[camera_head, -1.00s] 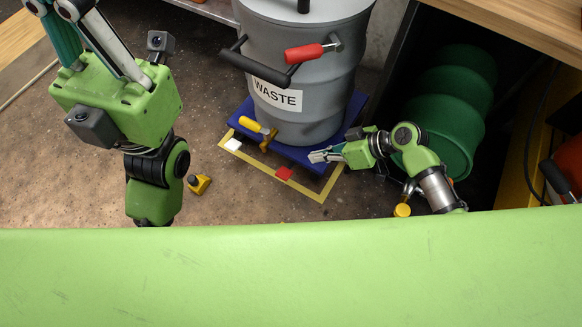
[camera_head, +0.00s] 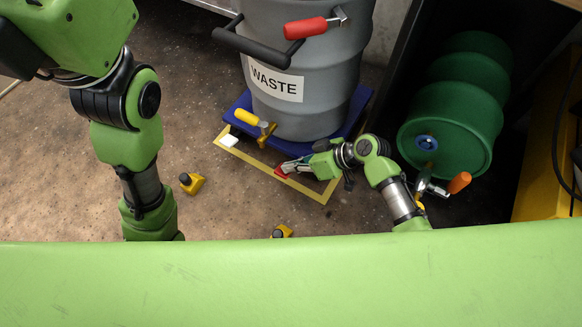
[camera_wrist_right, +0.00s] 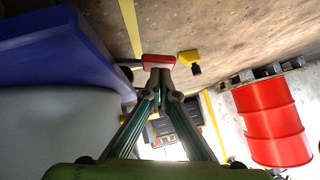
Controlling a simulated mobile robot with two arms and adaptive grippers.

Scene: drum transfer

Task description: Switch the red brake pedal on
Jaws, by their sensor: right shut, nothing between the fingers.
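The red brake pedal (camera_head: 281,171) sits low at the front edge of the blue trolley (camera_head: 240,104), above the yellow floor line. In the right wrist view the red pedal (camera_wrist_right: 158,61) lies straight ahead of the fingertips. My right gripper (camera_head: 289,167) is shut with nothing between its fingers. Its fingertips are at the pedal and partly cover it in the head view. In the right wrist view the gripper (camera_wrist_right: 158,76) appears to touch the pedal; I cannot tell if it presses it. My left gripper is out of view; only its arm shows at the left.
A grey WASTE drum (camera_head: 320,60) stands on the trolley. A green drum (camera_head: 460,115) lies at the right. Small yellow pieces (camera_head: 191,183) sit on the open floor.

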